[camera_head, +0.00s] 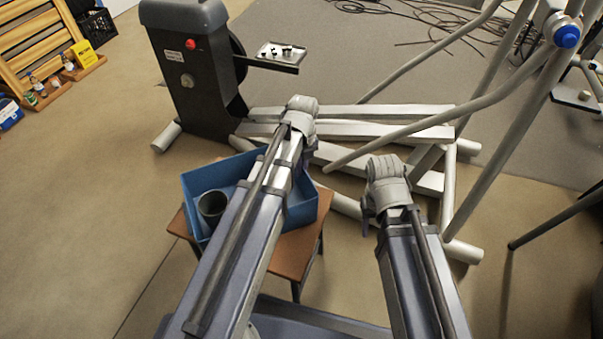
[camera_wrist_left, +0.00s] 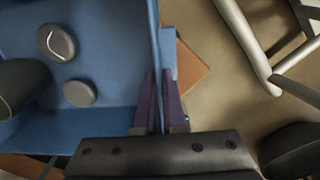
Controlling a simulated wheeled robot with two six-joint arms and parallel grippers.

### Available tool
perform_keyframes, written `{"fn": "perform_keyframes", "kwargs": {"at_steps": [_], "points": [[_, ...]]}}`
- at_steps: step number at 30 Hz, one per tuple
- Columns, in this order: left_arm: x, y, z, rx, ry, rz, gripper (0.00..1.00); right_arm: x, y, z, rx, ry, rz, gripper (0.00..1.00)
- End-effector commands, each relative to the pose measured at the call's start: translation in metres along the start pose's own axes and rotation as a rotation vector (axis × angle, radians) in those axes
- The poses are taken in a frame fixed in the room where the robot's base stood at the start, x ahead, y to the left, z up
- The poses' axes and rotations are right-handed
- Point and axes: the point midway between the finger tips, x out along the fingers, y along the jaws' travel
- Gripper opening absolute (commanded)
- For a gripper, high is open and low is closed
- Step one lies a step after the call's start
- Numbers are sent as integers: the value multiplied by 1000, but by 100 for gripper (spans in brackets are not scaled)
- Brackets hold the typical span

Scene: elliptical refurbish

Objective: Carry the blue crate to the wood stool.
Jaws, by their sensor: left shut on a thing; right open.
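The blue crate (camera_head: 250,165) is over the wood stool (camera_head: 292,256) in the head view. Stool top shows at its front and right; whether the crate rests on it or hangs just above, I cannot tell. A dark cup (camera_head: 211,205) is in the crate, and two round grey pieces (camera_wrist_left: 79,93) show in the left wrist view. My left gripper (camera_wrist_left: 161,75) is shut on the crate's side wall (camera_wrist_left: 143,35); my arm hides it in the head view. My right gripper (camera_head: 367,222) is open and empty, right of the crate, mostly hidden under its arm.
A grey elliptical trainer stands behind, with its dark housing (camera_head: 190,70) and long rails (camera_head: 350,112) near the crate. A small tray (camera_head: 275,55) with parts sticks out from it. Wooden racks (camera_head: 35,45) are at the far left.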

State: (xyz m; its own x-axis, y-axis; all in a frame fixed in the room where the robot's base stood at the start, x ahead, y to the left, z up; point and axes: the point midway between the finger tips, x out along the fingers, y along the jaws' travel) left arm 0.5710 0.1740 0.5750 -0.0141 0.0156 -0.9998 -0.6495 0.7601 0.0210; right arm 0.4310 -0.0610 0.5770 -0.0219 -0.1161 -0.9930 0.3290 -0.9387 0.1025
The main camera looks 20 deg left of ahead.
Motion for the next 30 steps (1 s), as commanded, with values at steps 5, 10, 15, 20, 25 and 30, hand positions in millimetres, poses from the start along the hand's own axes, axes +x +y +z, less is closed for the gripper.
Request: {"fn": "perform_keyframes", "kwargs": {"at_steps": [5,10,15,20,25,30], "points": [[-1,1,0,0,0,3,0,-1,0,0,0,0,0,50],[3,1,0,0,0,3,0,3,0,0,0,0,1,50],[1,0,0,0,0,0,26,1,0,0,0,0,1,50],[1,0,0,0,0,0,37,1,0,0,0,0,1,50],[1,0,0,0,0,0,37,1,0,0,0,0,1,50],[-4,0,0,0,0,0,37,-4,0,0,0,0,0,50]]}}
